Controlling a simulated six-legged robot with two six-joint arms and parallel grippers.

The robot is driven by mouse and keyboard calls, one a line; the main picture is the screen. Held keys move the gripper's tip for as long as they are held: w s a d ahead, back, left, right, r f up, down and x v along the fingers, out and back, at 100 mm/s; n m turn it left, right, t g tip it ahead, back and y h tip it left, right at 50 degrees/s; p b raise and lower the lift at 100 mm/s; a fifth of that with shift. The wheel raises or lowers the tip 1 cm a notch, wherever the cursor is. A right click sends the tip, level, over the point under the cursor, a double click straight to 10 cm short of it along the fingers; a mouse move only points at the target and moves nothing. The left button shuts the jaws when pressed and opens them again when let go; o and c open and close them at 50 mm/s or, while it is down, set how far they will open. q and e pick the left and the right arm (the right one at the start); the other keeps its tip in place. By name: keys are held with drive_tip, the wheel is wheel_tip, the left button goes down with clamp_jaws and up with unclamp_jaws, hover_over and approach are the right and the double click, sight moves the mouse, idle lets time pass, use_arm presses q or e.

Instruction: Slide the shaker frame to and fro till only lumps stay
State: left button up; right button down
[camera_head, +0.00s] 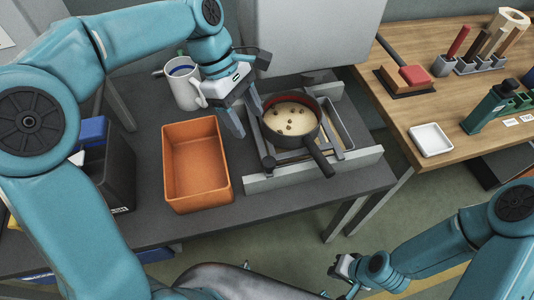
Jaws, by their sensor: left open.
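The shaker frame (340,154) is a grey metal frame on the dark bench, between a low pale front rail and a rear one. A round dark sieve (296,141) with a reddish inner rim and a black handle sits in it. Pale sand with several brown lumps (289,127) lies in the sieve. My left gripper (246,118) is open, pointing down at the left end of the frame; whether it touches the frame is unclear. My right gripper (346,277) is low in front of the bench, away from the frame; its jaws are too small to read.
An empty orange bin (196,165) stands left of the frame, with a white jug (184,84) behind it. A black box (108,170) is further left. A wooden table (440,80) at right holds a white dish (431,139) and tools. A grey cabinet (310,35) stands behind.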

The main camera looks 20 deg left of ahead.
sight(269, 162)
use_arm(q)
drive_tip(key=x, duration=1.3)
drive_tip(key=shift+f, duration=0.1)
clamp_jaws()
drive_tip(key=w+d, duration=0.1)
drive_tip(key=w+d+p, duration=0.1)
drive_tip(key=d, duration=0.1)
drive_tip(key=w+d+p, duration=0.1)
drive_tip(key=d, duration=0.1)
drive_tip(key=shift+w+d, duration=0.15)
drive_tip(key=shift+w, duration=0.2)
unclamp_jaws()
drive_tip(key=shift+s, duration=0.1)
